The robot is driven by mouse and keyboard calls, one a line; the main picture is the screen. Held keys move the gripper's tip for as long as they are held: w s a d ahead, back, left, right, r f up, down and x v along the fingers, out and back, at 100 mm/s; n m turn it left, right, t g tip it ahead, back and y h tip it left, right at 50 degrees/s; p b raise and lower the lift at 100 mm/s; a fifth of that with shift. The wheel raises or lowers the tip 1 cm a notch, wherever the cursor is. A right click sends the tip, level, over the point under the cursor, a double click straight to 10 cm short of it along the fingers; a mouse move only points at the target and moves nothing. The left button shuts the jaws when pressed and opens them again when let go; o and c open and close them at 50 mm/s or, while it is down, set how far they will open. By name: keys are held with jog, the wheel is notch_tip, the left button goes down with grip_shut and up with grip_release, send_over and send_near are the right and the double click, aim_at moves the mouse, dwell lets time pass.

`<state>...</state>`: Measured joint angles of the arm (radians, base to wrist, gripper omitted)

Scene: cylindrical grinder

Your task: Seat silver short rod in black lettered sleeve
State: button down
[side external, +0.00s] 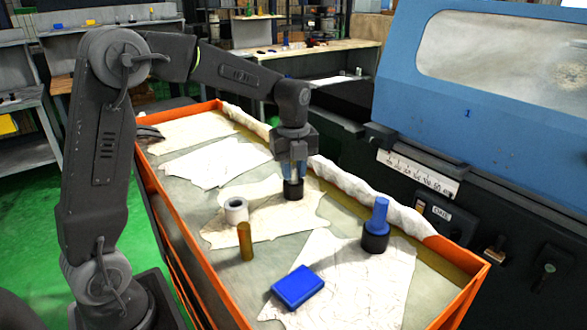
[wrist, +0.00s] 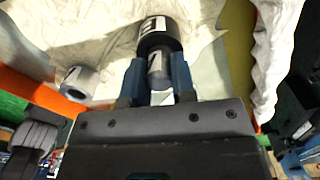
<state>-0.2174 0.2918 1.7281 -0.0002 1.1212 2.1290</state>
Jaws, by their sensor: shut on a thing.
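My gripper (side external: 294,172) points down with its blue fingers shut on the silver short rod (wrist: 160,70), which also shows between the fingertips in the wrist view (wrist: 157,84). The black lettered sleeve (side external: 293,189) stands upright on the cloth directly below the fingers. In the wrist view the black sleeve (wrist: 152,28) shows a white lettered label on its side. The rod's lower end meets the sleeve's top and looks lined up with it. How deep it sits inside is hidden.
A white sleeve (side external: 236,209) and a brown rod (side external: 245,242) stand to the left and nearer. A blue rod (side external: 378,214) stands in another black sleeve (side external: 375,241) at right. A blue box (side external: 298,287) lies in front. An orange rim (side external: 467,296) borders the bench.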

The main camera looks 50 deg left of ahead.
jog(key=shift+f, duration=0.1)
jog(key=c, duration=0.9)
grip_release()
jog(key=shift+c, duration=0.2)
notch_tip(320, 180, up, 11)
jog(key=s+d+r+n+t, duration=0.25)
jog(key=s+d+n, duration=0.35)
jog(key=s+n, duration=0.4)
jog(key=s+d+f+n+t, duration=0.3)
jog(key=s+f+n, duration=0.4)
jog(key=s+n, duration=0.4)
jog(key=shift+s+f+n, duration=0.2)
jog(key=shift+s+n, duration=0.15)
jog(key=shift+n, duration=0.15)
jog(key=shift+d, duration=0.1)
